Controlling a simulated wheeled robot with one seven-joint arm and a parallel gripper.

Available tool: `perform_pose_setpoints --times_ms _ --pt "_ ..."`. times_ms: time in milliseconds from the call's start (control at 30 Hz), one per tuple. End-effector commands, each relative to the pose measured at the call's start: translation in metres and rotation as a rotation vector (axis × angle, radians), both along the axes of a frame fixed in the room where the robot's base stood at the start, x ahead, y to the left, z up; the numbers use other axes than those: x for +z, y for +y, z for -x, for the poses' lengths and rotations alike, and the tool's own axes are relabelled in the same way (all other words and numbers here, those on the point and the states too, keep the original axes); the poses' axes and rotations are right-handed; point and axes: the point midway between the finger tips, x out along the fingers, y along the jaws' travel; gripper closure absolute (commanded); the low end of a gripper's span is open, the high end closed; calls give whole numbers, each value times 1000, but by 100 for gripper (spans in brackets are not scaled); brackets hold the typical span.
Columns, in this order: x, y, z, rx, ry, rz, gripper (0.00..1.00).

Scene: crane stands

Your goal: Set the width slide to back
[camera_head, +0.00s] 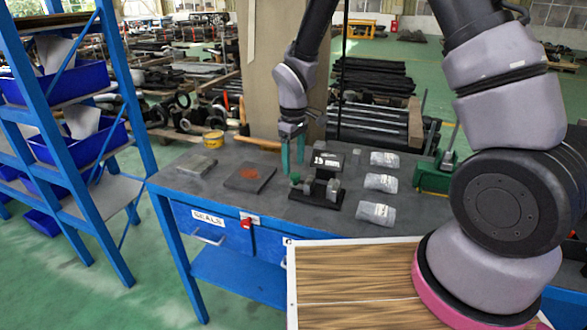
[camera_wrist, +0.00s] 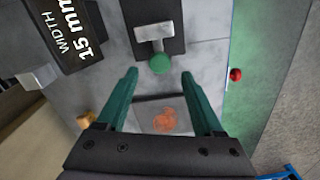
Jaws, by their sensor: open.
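The width slide (camera_head: 318,188) is a black base with grey metal blocks and a green knob (camera_head: 295,177) at its left end. In the wrist view the green knob (camera_wrist: 160,64) sits on a grey metal piece (camera_wrist: 154,33) over the black base (camera_wrist: 172,14). A black sign (camera_wrist: 72,35) reading "WIDTH 15 mm" stands beside it. My gripper (camera_head: 292,130), with teal fingers, points down above the table behind the knob. In the wrist view my gripper (camera_wrist: 159,73) is open, with the knob in line between its fingertips; contact cannot be told.
A dark plate with an orange patch (camera_head: 249,178) lies left of the slide, and a small grey block (camera_head: 195,166) lies further left. Several grey labelled bags (camera_head: 381,183) lie to the right. A green tool (camera_head: 434,176) stands at the right. A red button (camera_head: 246,223) is on the front edge.

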Motion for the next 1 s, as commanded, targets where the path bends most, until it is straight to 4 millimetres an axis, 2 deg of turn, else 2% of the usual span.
perform_pose_setpoints --times_ms 100,333,500,867,1000 --pt "28 0 -1 0 -5 -3 31" --pt "66 1 -1 0 -4 -2 31" --pt "77 1 -1 2 -2 -1 31" --pt "80 -1 -1 -6 -5 -3 31" --pt "106 -18 -2 -81 -34 -23 31"
